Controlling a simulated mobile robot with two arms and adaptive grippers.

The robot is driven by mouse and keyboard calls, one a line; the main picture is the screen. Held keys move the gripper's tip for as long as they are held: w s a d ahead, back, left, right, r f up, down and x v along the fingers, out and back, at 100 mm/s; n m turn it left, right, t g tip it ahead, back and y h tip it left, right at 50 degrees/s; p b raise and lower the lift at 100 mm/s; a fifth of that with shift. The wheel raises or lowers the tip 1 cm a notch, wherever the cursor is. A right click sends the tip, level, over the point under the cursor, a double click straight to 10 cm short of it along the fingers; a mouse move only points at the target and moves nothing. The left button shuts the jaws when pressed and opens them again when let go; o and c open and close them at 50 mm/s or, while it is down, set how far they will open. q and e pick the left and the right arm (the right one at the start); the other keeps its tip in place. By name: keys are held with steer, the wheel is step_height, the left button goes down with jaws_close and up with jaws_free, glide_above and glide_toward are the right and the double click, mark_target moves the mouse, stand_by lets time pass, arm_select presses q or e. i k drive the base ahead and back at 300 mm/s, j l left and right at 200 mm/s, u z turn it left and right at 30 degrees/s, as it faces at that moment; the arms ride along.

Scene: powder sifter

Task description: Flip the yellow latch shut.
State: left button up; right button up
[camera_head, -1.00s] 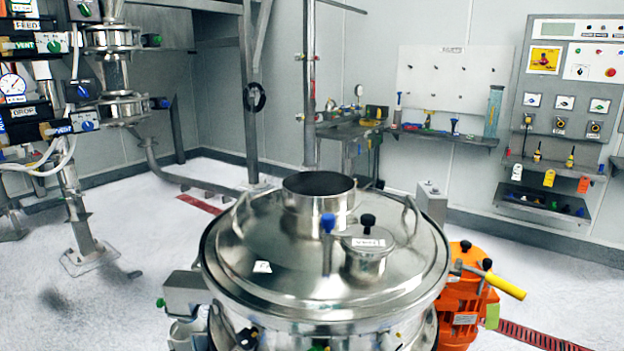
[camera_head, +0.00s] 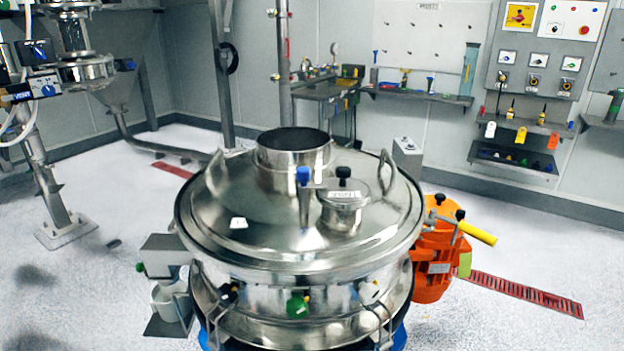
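The steel sifter (camera_head: 300,215) stands in the middle of the view, with its round lid on. Several clamps sit along its front side, below the lid rim: a dark one at the left (camera_head: 228,295), one with a green knob (camera_head: 297,306) in the middle, and one with a small yellowish tip (camera_head: 373,291) at the right. A larger yellow handle (camera_head: 475,232) sticks out to the right from the orange unit (camera_head: 434,262) beside the sifter. Neither of my grippers is in view.
A grey box with a white cup (camera_head: 172,300) sits at the sifter's left side. A pipe stand (camera_head: 45,180) is further left. A workbench (camera_head: 325,90) and wall shelves (camera_head: 425,97) are at the back. Open floor (camera_head: 530,245) lies to the right.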

mark_target(474, 233)
steer(key=k+l, duration=0.1)
steer(key=l, duration=0.3)
steer(key=k+l+u, duration=0.1)
steer(key=l, duration=0.3)
steer(key=k+l, duration=0.1)
steer(key=l, duration=0.3)
steer(key=k+l+u, duration=0.1)
steer(key=l, duration=0.3)
